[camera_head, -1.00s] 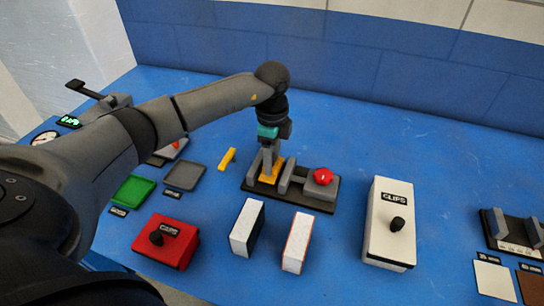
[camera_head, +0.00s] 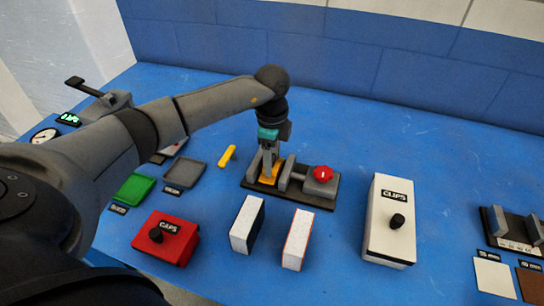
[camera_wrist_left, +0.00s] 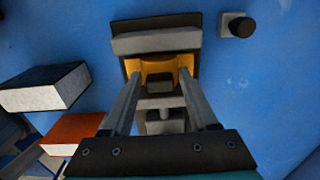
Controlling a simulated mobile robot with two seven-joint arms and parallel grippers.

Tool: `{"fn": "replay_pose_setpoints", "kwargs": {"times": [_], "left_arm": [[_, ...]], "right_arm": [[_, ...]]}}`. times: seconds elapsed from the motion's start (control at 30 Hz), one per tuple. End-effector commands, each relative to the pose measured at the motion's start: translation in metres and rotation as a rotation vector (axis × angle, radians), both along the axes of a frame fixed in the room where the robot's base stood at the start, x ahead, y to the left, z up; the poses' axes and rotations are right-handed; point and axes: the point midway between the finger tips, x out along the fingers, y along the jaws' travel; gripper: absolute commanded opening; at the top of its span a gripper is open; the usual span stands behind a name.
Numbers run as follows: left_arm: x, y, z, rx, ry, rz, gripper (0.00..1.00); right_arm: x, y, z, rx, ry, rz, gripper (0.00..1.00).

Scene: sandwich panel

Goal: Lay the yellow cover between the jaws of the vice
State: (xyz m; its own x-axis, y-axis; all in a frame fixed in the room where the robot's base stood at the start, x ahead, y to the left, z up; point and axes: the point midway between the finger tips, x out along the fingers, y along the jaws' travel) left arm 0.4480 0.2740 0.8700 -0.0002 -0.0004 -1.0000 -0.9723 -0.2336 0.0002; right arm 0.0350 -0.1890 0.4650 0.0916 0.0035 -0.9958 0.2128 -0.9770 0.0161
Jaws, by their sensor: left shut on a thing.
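The vice (camera_head: 318,188) is a dark base with grey jaws and a red knob (camera_head: 323,173), in the middle of the blue table. The yellow cover (camera_head: 269,177) is low at the left part of the vice, and also shows at the grey jaw in the left wrist view (camera_wrist_left: 184,68). My left gripper (camera_head: 268,168) points down there, shut on the yellow cover with its fingers either side of it. The fingers partly hide the cover, so I cannot tell if it rests on the base. My right gripper is not in view.
A white block (camera_head: 247,222) and a red-edged white block (camera_head: 297,240) stand in front of the vice. A red CAPS box (camera_head: 166,240), white CLIPS box (camera_head: 391,222), green tray (camera_head: 134,189), grey tray (camera_head: 183,173) and yellow bar (camera_head: 227,156) stand around. The table behind the vice is clear.

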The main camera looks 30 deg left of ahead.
Motion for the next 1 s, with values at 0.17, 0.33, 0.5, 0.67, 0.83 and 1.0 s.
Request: {"fn": "replay_pose_setpoints", "kwargs": {"times": [0.17,0.33,0.5,0.67,0.83,1.0], "left_arm": [[0.0001,-0.0001,-0.0002,0.000,0.000,-0.001,0.00],[0.0001,-0.0002,-0.0002,0.000,-0.001,0.000,0.00],[-0.0001,-0.0001,-0.0024,0.000,0.000,0.000,0.00],[-0.0001,-0.0003,-0.0063,0.000,0.000,-0.001,0.00],[0.0001,-0.0003,-0.0073,0.000,-0.001,-0.001,0.00],[0.0001,-0.0002,-0.0072,0.000,-0.001,-0.001,0.00]], "right_arm": [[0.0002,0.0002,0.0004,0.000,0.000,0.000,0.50],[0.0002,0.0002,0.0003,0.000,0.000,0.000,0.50],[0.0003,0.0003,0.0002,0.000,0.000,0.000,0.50],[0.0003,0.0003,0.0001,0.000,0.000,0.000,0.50],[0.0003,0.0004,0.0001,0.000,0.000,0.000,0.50],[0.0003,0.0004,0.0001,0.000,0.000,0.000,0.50]]}}
